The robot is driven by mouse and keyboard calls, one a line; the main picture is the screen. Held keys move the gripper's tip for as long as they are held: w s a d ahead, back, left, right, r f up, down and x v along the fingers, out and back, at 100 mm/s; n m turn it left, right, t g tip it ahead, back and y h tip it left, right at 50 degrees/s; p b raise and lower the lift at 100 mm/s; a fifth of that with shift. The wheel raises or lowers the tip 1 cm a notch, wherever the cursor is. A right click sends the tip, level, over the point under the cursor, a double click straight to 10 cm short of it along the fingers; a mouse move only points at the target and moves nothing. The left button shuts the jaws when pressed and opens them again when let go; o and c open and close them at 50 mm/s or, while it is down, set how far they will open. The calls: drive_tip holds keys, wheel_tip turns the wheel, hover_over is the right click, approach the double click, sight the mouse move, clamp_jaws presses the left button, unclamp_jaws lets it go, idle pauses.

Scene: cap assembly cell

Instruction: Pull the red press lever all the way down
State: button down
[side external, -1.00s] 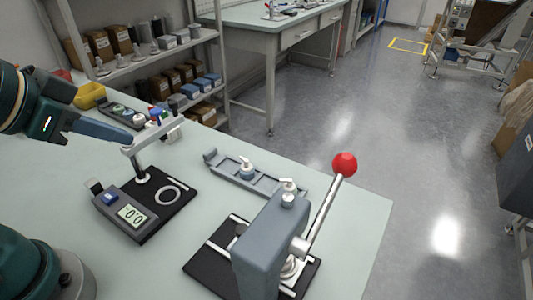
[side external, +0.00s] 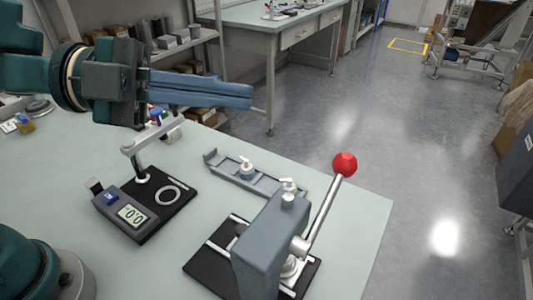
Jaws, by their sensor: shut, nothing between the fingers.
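The red ball knob (side external: 344,163) tops a silver lever (side external: 324,210) on the right side of the grey press (side external: 263,250). The lever points up and leans to the right. The press stands on a black base near the table's front right. My gripper (side external: 250,96) is at upper middle, with its blue-grey fingers shut and empty, pointing right. It is higher in the picture and left of the red knob, apart from it.
A grey tray (side external: 270,184) with a small pump-topped bottle (side external: 246,169) lies behind the press. A device with a digital display (side external: 131,214) and a post stands at left. Bare table (side external: 365,215) lies right of the lever. Shelves (side external: 180,45) stand behind.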

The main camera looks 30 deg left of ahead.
drive_tip(key=f+g, duration=0.1)
drive_tip(key=s+f+g, duration=0.1)
drive_tip(key=d+f+m, duration=0.1)
drive_tip(key=shift+s+f+g, duration=0.25)
drive_tip(key=shift+f+g, duration=0.15)
hover_over(326, 205)
drive_tip(key=s+a, duration=0.1)
drive_tip(key=a, duration=0.1)
drive_tip(key=shift+s+d+f, duration=0.15)
drive_tip(key=shift+s+f, duration=0.05)
drive_tip(key=shift+f, duration=0.9)
drive_tip(key=shift+w+f, duration=0.55)
drive_tip(key=shift+w, duration=0.35)
drive_tip(key=shift+w+f, duration=0.55)
drive_tip(key=shift+w, duration=0.35)
drive_tip(key=shift+w+f, duration=0.2)
